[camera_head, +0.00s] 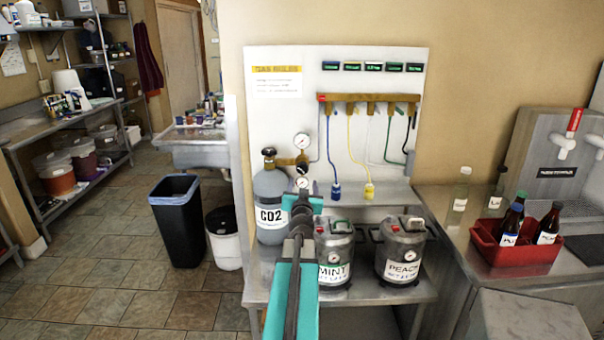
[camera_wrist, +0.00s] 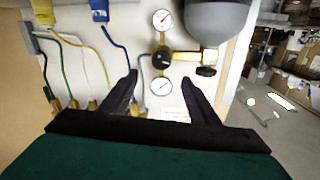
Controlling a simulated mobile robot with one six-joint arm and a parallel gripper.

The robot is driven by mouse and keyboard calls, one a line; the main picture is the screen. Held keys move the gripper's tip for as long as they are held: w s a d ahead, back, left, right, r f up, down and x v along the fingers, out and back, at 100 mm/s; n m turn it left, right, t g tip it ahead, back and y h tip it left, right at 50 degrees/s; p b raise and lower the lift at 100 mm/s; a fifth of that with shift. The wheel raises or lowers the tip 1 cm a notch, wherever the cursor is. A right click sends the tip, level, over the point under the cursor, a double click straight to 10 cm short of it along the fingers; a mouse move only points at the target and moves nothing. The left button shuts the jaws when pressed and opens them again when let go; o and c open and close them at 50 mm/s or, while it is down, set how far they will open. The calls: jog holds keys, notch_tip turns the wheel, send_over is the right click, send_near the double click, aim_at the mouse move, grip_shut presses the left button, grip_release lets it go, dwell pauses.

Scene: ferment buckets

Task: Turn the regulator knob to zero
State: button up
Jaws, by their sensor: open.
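The brass gas regulator (camera_head: 288,161) is beside the neck of the grey CO2 cylinder (camera_head: 270,190), with one round white gauge above it and one below. In the wrist view the picture is turned over. The dark regulator knob (camera_wrist: 161,61) sits between the two gauges (camera_wrist: 163,19) and (camera_wrist: 161,88). My gripper (camera_wrist: 159,76) is open, with a black finger on each side of the lower gauge and regulator. The fingers look apart from the knob; how far it is in depth I cannot tell. In the head view my arm hides part of the regulator area.
MINT (camera_head: 335,255) and PEACH (camera_head: 401,250) kegs stand on the steel table right of my arm. A brass manifold (camera_head: 370,98) with hanging coloured hoses is on the white panel. A red bottle carrier (camera_head: 515,256) is at right. The tiled floor at left is partly clear.

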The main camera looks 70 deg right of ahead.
aim_at(303, 169)
jog(key=shift+x, duration=6.15)
